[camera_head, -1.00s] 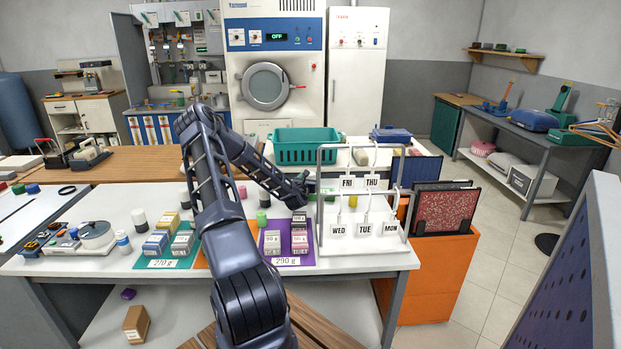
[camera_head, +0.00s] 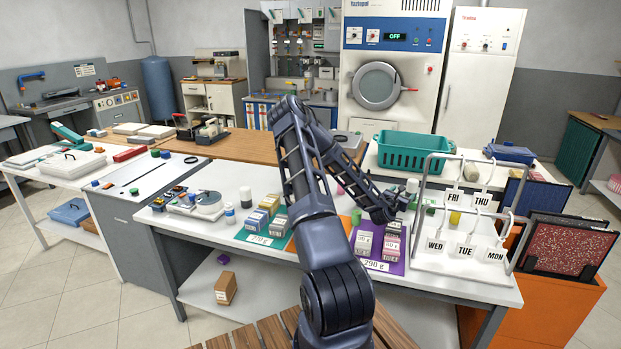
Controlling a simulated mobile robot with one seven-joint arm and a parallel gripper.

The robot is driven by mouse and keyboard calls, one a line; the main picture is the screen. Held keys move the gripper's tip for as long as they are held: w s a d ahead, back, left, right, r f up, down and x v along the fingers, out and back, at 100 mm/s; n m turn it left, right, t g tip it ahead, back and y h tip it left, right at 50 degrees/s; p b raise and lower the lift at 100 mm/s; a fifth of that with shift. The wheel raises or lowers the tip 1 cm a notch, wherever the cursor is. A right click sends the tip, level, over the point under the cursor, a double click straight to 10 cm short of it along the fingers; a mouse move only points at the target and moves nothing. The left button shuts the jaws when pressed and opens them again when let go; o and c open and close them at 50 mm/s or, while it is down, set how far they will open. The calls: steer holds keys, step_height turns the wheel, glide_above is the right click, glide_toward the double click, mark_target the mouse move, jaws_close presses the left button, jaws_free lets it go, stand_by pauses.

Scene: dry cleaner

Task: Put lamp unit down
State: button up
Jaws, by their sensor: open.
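My gripper (camera_head: 393,206) is over the white table (camera_head: 325,268), just behind the boxes on the purple mat (camera_head: 374,264). Its jaws are small and dark here; I take them as open, and no held thing shows between them. I cannot pick out a lamp unit for certain in this view. Pink boxes (camera_head: 391,246) and grey boxes (camera_head: 363,243) stand on the purple mat, in front of the gripper. A pale cylinder (camera_head: 411,187) stands behind the gripper; whether they touch is unclear.
A rack with day tags (camera_head: 465,250) stands close to the right of my gripper. A teal basket (camera_head: 412,152) is behind it. More boxes stand on the teal mat (camera_head: 256,238) to the left. A green-topped item (camera_head: 356,217) is left of the gripper. An orange cabinet (camera_head: 560,300) stands at right.

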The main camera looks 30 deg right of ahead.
steer(key=w+a+r+m+g+y, duration=0.1)
steer(key=w+a+r+m+y, duration=0.2)
steer(key=a+m, duration=0.4)
steer(key=w+a+r+m+y, duration=0.25)
steer(key=w+a+m, duration=0.25)
steer(key=a, duration=0.3)
steer(key=a+r+m+y, duration=0.25)
steer(key=a+r, duration=0.25)
steer(key=a, duration=0.5)
steer(key=a+r+m+y, duration=0.2)
steer(key=a+r+y, duration=0.25)
steer(key=a, duration=0.55)
steer(key=s+a+r+m+y, duration=0.1)
steer(key=s+a+r+y, duration=0.1)
steer(key=s+a+r, duration=0.45)
steer(key=s+a+r+m+y, duration=0.1)
steer(key=s+a+r+m, duration=0.2)
steer(key=a, duration=0.6)
steer(key=s+a+r+g, duration=0.1)
steer(key=s+a, duration=0.3)
steer(key=s, duration=0.4)
steer(key=s+a+r+m+g, duration=0.1)
steer(key=s+a+r, duration=0.3)
steer(key=s, duration=0.3)
steer(key=shift+s+a+r, duration=0.15)
steer(key=shift+s+a, duration=0.25)
steer(key=shift+m, duration=0.25)
